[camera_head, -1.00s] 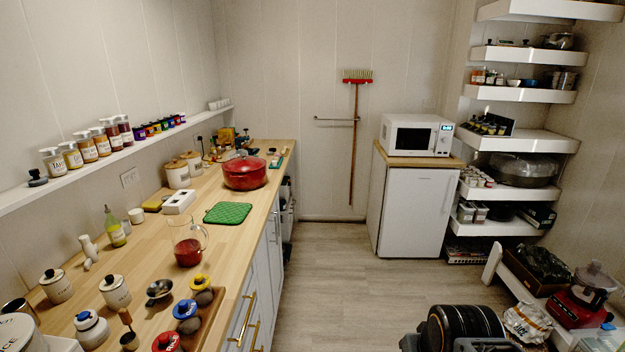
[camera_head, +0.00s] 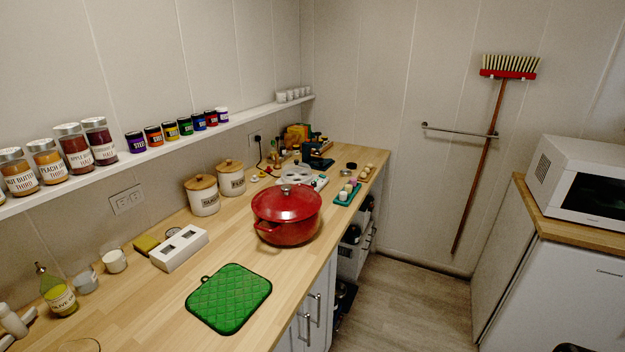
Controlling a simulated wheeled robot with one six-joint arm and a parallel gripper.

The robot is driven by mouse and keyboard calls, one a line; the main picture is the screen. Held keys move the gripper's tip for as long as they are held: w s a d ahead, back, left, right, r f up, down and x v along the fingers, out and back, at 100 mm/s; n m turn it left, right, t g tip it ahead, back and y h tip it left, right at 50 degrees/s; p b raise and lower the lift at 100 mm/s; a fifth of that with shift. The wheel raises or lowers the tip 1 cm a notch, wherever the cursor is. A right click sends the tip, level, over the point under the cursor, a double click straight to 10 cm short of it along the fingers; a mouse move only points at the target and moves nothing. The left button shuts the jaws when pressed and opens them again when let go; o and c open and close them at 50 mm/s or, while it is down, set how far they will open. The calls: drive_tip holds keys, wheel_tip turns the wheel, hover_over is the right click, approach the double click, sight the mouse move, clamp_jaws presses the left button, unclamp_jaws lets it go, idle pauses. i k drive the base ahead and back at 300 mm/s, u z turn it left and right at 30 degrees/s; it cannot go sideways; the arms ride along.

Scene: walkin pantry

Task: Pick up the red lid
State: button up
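The red lid (camera_head: 287,201) sits on top of a red pot (camera_head: 288,231) on the wooden counter. It is a shallow dome with a small pale knob at its top. The lid appears seated on the pot's rim. My gripper does not show clearly in this view; only a small dark shape is at the bottom right edge, and I cannot tell what it is.
A green quilted mat (camera_head: 229,298) lies in front of the pot. White canisters (camera_head: 203,196) with wooden lids and a white box (camera_head: 180,248) stand to the left. A teal tray (camera_head: 347,194) is to the right. A shelf of jars (camera_head: 150,150) runs along the wall. Floor right of the counter is clear.

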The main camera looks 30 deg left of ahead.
sight(284, 202)
drive_tip(key=i, duration=1.85)
drive_tip(key=u, duration=3.7)
